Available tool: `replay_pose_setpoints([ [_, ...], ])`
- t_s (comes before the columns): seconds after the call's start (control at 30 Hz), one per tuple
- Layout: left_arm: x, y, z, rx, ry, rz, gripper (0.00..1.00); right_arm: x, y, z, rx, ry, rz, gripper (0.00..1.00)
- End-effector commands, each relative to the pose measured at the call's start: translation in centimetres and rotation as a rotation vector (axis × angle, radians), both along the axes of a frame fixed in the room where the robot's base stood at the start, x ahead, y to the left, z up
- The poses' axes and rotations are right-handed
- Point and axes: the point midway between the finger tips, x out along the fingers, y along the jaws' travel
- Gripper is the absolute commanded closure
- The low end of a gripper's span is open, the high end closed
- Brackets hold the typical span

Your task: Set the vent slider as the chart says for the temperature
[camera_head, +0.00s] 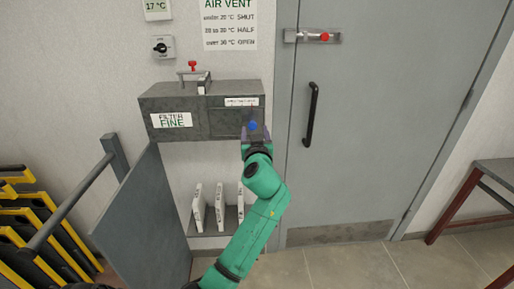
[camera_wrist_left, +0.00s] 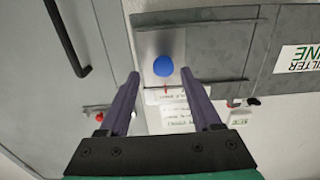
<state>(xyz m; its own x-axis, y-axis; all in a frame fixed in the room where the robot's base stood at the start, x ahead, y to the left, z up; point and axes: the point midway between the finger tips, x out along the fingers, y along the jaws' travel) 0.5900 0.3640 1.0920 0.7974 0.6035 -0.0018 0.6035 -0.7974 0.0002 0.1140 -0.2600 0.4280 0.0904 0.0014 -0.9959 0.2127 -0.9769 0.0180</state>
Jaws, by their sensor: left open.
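The vent slider's blue knob (camera_head: 252,126) is at the right end of the front of the grey box (camera_head: 187,102). In the left wrist view the knob (camera_wrist_left: 163,66) lies ahead between my fingertips, with a slot running off to the right of it. My left gripper (camera_head: 254,139) is open; I cannot tell whether a finger touches the knob. A white scale strip (camera_head: 241,102) above the knob is too small to read. The chart (camera_head: 229,25) reads under 20 °C SHUT, 20 to 30 °C HALF, over 30 °C OPEN. The temperature display (camera_head: 157,7) reads 17 °C. My right gripper is out of view.
A grey door (camera_head: 370,130) with a black handle (camera_head: 311,114) stands to the right. A label reading FILTER FINE (camera_head: 171,120) is on the box. Several white panels (camera_head: 220,207) stand on a shelf below. A rotary switch (camera_head: 163,47) is above, and yellow-black barriers (camera_head: 40,225) are at left.

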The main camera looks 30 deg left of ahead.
Motion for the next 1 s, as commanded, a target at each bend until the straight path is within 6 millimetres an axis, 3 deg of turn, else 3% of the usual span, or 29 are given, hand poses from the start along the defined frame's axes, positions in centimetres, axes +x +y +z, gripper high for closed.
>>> replay_pose_setpoints([
  [0.2, -5.0, -3.9, -0.6, -0.006, -0.001, -0.003, 0.35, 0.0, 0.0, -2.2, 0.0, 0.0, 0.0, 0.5],
  [0.4, -8.3, -6.5, -0.4, -0.001, 0.002, -0.002, 0.35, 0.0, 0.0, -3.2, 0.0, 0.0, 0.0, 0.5],
  [1.0, -8.9, -7.1, -0.2, 0.002, 0.006, -0.003, 0.35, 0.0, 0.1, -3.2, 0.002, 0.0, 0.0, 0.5],
])
